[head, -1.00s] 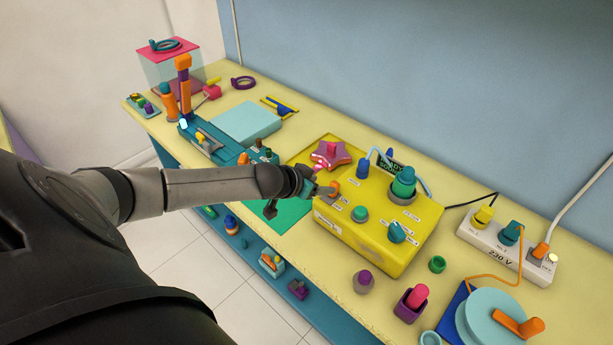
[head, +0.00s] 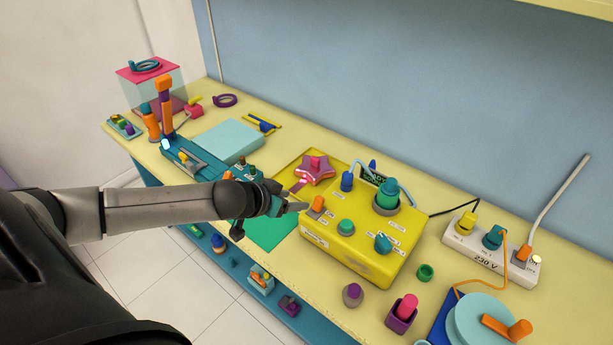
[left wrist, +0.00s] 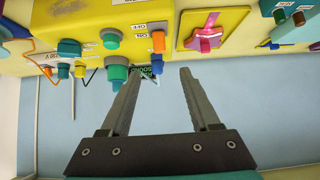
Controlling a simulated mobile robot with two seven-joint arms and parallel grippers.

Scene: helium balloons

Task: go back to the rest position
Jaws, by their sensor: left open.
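My left gripper (head: 299,203) reaches in from the left, just left of the front part of a yellow box. Its jaws are open and empty. In the left wrist view both fingers of the gripper (left wrist: 157,82) stand apart with nothing between them. The yellow box (head: 347,257) carries an orange switch (head: 317,204), a green button (head: 346,227), a teal knob (head: 383,243) and a large green knob (head: 387,196). I cannot tell whether a fingertip touches the box. My right gripper is not in view.
The yellow bench top (head: 290,130) is crowded. A pink star (head: 316,168) lies behind the gripper, and a pale blue block (head: 229,141) is farther back. A white power strip (head: 489,248) and a reel (head: 484,325) are at the right. Blue wall stands behind.

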